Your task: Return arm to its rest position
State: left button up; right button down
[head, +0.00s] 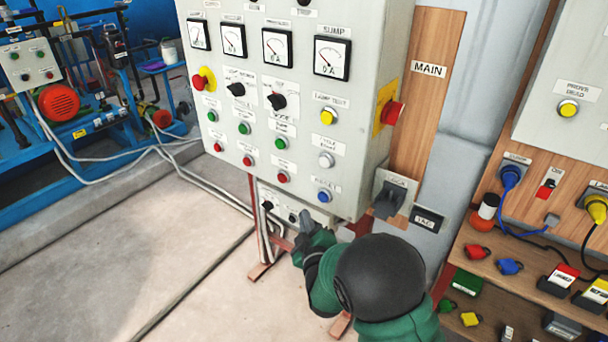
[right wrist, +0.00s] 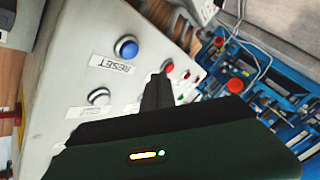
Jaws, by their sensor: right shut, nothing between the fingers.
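My right arm comes in from the bottom of the head view, with a dark round joint and green links. My right gripper (head: 314,232) is shut and empty, just below the lower edge of the grey control panel (head: 260,185) and in front of a small lower box (head: 290,205). In the right wrist view the shut gripper (right wrist: 158,88) shows dark in front of the panel face, close to the blue RESET button (right wrist: 126,47) and a white button (right wrist: 98,97). I cannot tell whether it touches anything. My left gripper is not in view.
A shelf with padlocks (head: 478,252) and tags stands at right. Cables (head: 190,180) cross the floor; floor at left is clear.

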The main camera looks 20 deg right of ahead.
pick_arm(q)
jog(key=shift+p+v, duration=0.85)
pick_arm(e)
jog(key=s+f+m+g, duration=0.2)
jog(key=s+g, duration=0.3)
jog(key=s, duration=0.5)
jog(key=s+d+f+m+g+y, duration=0.1)
jog(key=s+f+m+g, duration=0.2)
jog(key=s, duration=0.6)
jog(key=s+f+m+g, duration=0.3)
jog(key=s+g, duration=0.3)
jog(key=s, duration=0.4)
jog(key=shift+s+d+f+m+g+y, duration=0.15)
jog(key=shift+s+d+m+g+y, duration=0.15)
jog(key=shift+y, duration=0.1)
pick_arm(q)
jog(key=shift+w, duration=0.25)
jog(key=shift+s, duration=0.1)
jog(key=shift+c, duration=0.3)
